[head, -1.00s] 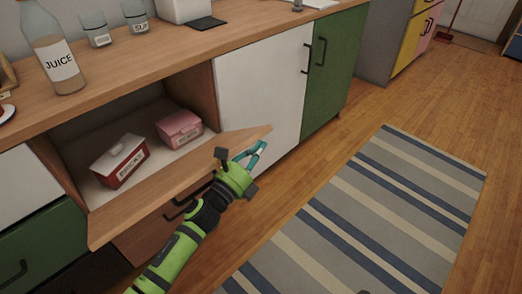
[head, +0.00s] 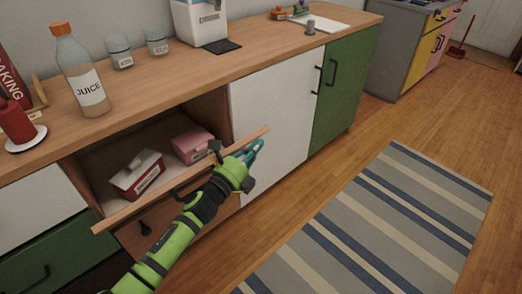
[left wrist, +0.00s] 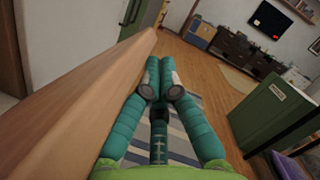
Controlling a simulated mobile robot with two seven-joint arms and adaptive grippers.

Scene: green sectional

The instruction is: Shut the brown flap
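The brown flap (head: 140,203) is a wooden panel at the front of an open cabinet compartment. It is partly open, tilted up and seen almost edge-on, with a dark handle on its outer side. It also fills the left of the left wrist view (left wrist: 75,100). My left gripper (head: 256,146) is at the flap's right end, on its outer side. Its teal fingertips meet in the left wrist view (left wrist: 162,78), with nothing visible between them. The flap lies beside the fingers; whether they touch it is unclear. My right gripper is not in view.
Inside the compartment sit a red box (head: 137,175) and a pink box (head: 193,145). A juice bottle (head: 85,80) stands on the counter (head: 190,75) above. A white door (head: 270,105) is to the right. The floor over the striped rug (head: 390,220) is clear.

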